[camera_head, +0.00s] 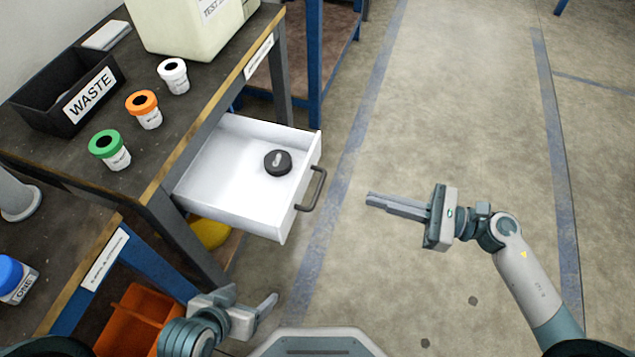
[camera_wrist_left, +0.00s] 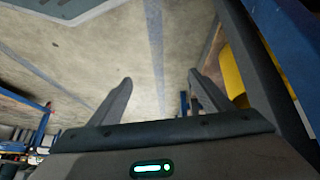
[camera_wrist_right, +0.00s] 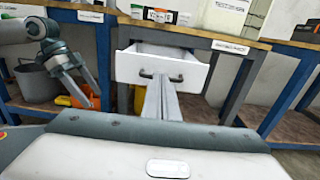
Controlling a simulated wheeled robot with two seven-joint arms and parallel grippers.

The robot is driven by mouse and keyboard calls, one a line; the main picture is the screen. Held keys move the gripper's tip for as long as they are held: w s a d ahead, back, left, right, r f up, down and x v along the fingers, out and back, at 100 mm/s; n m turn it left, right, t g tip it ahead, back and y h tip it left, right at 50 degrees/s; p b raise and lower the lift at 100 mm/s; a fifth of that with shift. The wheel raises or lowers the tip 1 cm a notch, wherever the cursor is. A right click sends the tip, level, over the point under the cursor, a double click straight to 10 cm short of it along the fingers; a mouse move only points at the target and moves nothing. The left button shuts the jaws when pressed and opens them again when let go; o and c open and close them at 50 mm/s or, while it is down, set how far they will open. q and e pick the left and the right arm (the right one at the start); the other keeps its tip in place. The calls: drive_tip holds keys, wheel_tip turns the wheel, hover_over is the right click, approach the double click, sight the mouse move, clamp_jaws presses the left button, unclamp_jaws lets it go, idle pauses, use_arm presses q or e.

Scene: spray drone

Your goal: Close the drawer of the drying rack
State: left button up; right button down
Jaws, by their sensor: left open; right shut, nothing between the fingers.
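The white drawer (camera_head: 222,176) is pulled out from under the dark-topped table in the head view. A round black lid-like object (camera_head: 277,162) lies in it. Its dark handle (camera_head: 312,190) is on the front panel. My right gripper (camera_head: 368,200) is shut and empty, to the right of the handle and apart from it, its fingers pointing toward the drawer. In the right wrist view the drawer front (camera_wrist_right: 165,68) lies beyond the shut fingers (camera_wrist_right: 162,100). My left gripper (camera_head: 265,302) is open and empty, low and in front of the table; its fingers also show in the left wrist view (camera_wrist_left: 155,92).
The table (camera_head: 70,150) holds a black WASTE bin (camera_head: 70,95), several capped jars and a large pale container (camera_head: 190,25). An orange bin (camera_head: 135,320) and a yellow object (camera_head: 208,233) are below. The floor to the right is clear.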

drive_tip(key=p, duration=0.2)
approach(301, 179)
drive_tip(key=x, duration=0.5)
drive_tip(key=shift+a+r, duration=0.1)
drive_tip(key=shift+a, duration=0.1)
drive_tip(key=shift+w+a, duration=0.15)
drive_tip(key=shift+a, duration=0.3)
use_arm(q)
drive_tip(key=a, duration=0.1)
drive_tip(key=s+a+g, duration=0.1)
drive_tip(key=a+y, duration=0.1)
drive_tip(key=shift+s+a+f+g, duration=0.15)
drive_tip(key=shift+s+f+g, duration=0.1)
drive_tip(key=shift+s+g, duration=0.15)
use_arm(e)
drive_tip(key=shift+a, duration=0.1)
use_arm(q)
drive_tip(key=shift+w+r, duration=0.1)
drive_tip(key=shift+w, duration=0.05)
use_arm(e)
drive_tip(key=shift+a, duration=0.1)
